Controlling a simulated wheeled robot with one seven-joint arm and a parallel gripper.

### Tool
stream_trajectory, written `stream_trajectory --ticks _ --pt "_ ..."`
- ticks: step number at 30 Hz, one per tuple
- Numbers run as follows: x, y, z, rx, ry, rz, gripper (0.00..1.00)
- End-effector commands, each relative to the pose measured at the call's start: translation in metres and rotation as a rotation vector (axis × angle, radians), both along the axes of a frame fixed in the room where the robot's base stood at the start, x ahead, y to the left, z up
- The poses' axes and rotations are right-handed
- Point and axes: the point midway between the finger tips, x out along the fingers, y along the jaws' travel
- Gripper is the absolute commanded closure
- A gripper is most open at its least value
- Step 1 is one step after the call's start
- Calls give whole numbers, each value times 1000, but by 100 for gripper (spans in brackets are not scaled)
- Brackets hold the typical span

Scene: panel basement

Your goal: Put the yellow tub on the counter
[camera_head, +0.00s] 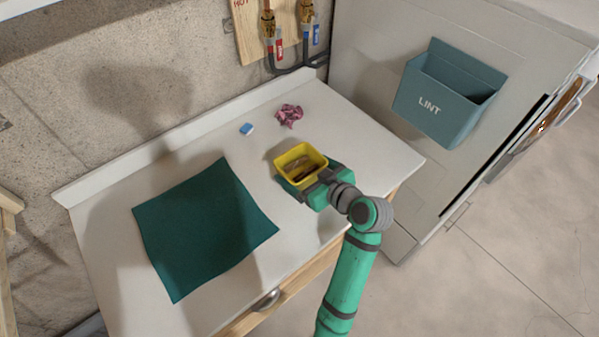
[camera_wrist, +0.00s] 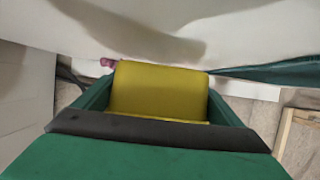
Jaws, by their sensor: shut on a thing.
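The yellow tub (camera_head: 300,154) is a small open-topped box with some dark and brownish items inside. My gripper (camera_head: 305,178) is shut on it, over the right part of the white counter (camera_head: 255,160). In the wrist view the yellow tub (camera_wrist: 160,90) fills the space between the green fingers of my gripper (camera_wrist: 158,100). The tub looks upright. I cannot tell whether its bottom touches the counter or hangs a little above it.
A dark teal cloth (camera_head: 203,228) covers the counter's left part. A crumpled pink thing (camera_head: 289,115) and a small blue-and-white block (camera_head: 246,129) lie behind the tub. A LINT bin (camera_head: 440,100) hangs on the white appliance at right. A drawer handle (camera_head: 267,299) juts out in front.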

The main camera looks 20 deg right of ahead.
Motion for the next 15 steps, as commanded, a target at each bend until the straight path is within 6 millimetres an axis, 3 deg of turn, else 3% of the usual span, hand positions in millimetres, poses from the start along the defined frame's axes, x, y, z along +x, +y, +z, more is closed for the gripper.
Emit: stream_trajectory --ticks 5,15 --pt "-1 -1 -25 2 3 -1 33" --pt "-2 -5 -27 1 1 -8 33"
